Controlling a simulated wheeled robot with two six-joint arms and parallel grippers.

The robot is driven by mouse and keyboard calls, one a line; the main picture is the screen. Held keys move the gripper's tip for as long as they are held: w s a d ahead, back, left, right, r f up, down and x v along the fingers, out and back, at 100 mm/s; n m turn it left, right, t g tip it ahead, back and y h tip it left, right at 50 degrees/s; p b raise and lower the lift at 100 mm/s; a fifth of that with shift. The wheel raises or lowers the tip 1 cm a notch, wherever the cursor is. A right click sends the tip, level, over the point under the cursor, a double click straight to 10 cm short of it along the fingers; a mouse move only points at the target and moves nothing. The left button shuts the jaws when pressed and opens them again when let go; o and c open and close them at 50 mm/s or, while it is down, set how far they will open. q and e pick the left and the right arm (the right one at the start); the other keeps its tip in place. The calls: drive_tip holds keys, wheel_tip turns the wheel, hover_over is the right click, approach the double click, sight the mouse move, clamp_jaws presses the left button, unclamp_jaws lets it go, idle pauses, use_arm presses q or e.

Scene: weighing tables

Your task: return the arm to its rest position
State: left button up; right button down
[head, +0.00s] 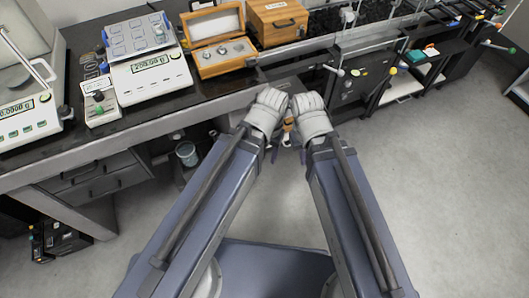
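My two arms reach forward from the bottom of the head view, side by side, with their pale wrist joints almost touching in front of the bench edge. My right gripper (301,150) hangs below its wrist and is mostly hidden by it; only small dark parts show. My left gripper (274,150) is likewise mostly hidden under its wrist. I cannot tell whether either one is open or shut. No held object can be made out.
A dark bench (160,118) runs along the back left with a scale (150,72) reading in grams, another balance (28,122) at far left, an open wooden weight box (222,55) and a closed wooden box (276,22). A bucket (187,153) stands underneath. Floor at right is clear.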

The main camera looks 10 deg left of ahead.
drive_tip(key=shift+r, duration=0.1)
idle(0.3)
wheel_tip(320, 180, up, 14)
drive_tip(key=p, duration=1.3)
drive_tip(key=shift+f+p, duration=0.2)
drive_tip(key=shift+p, duration=0.2)
